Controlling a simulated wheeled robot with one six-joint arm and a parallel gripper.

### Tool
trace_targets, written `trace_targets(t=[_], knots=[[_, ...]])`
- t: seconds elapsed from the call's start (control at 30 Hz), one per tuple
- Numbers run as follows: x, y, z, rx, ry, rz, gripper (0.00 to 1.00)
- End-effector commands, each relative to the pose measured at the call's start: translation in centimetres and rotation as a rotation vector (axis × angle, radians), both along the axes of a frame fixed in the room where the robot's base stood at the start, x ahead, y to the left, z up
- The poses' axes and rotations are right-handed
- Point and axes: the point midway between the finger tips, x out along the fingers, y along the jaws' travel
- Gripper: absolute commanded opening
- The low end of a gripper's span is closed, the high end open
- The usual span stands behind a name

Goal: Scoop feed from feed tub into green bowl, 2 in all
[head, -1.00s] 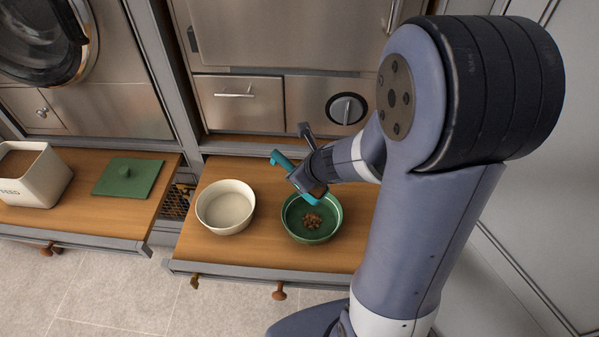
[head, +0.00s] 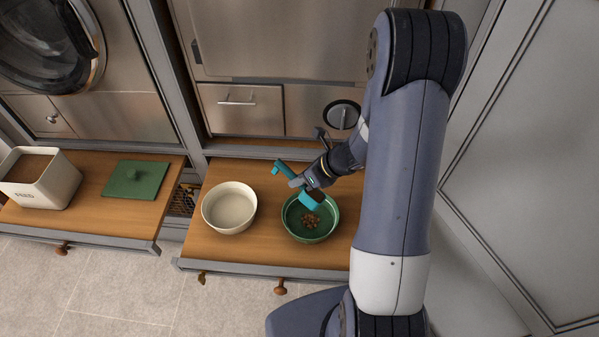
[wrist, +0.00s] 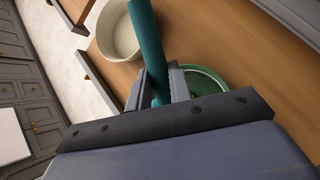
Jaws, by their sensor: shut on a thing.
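The feed tub (head: 58,184) is a cream box filled with brown feed, on the left pull-out shelf. The green bowl (head: 325,234) stands on the right pull-out shelf with a small heap of brown feed (head: 311,221) in its bottom. My gripper (head: 298,183) is shut on the handle of a teal scoop (head: 310,202). The scoop's cup is over the back part of the green bowl; whether it holds feed I cannot tell. In the wrist view the teal handle (wrist: 150,45) stands between the fingers, and the green bowl (wrist: 212,78) is partly hidden behind them.
A cream bowl (head: 229,226) stands empty just left of the green bowl. A gap with a wire grille (head: 182,200) separates the two shelves. Steel cabinet fronts rise behind.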

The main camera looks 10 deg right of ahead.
Motion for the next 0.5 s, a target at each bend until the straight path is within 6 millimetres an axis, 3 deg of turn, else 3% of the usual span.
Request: trace_targets(t=[0.5], knots=[[0.6, -0.6, -1.0, 0.234, 0.189, 0.09, 0.0]])
